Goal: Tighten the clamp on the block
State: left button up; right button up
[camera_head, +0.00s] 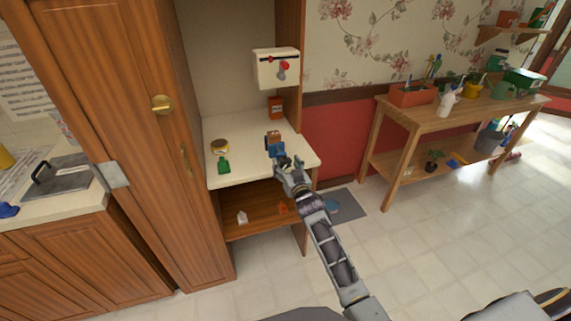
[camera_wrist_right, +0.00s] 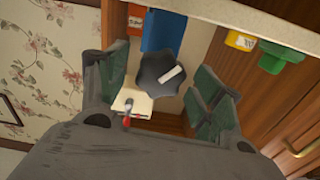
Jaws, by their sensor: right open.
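A blue clamp (camera_head: 275,150) stands near the front edge of the cream counter (camera_head: 245,170). A brown wooden block (camera_head: 273,136) shows at its top. In the right wrist view the clamp's blue body (camera_wrist_right: 163,32) lies behind a black lobed knob (camera_wrist_right: 158,72) with a white mark. My right gripper (camera_head: 287,162) is at the front of the clamp. In the wrist view its green-padded fingers (camera_wrist_right: 163,95) are open on either side of the knob, with visible gaps. My left gripper is not in view.
A yellow can (camera_head: 220,146) and a green item (camera_head: 223,165) stand left of the clamp. An orange box (camera_head: 275,107) stands behind. A white box with a red knob (camera_head: 284,66) hangs above. A tall wooden cabinet (camera_head: 150,130) borders the counter's left side.

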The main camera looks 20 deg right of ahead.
jog(key=shift+w, duration=0.6)
jog(key=c, duration=1)
jog(key=shift+r+m+p, duration=0.1)
jog(key=shift+m+p, duration=0.55)
jog(key=shift+m, duration=0.65)
jog(key=shift+m+p, duration=0.45)
jog(key=shift+m, duration=0.45)
jog(key=o, duration=1)
jog(key=shift+s, duration=0.95)
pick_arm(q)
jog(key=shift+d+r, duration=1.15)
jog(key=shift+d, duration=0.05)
pick_arm(e)
jog(key=s, duration=1)
jog(key=shift+d, duration=0.2)
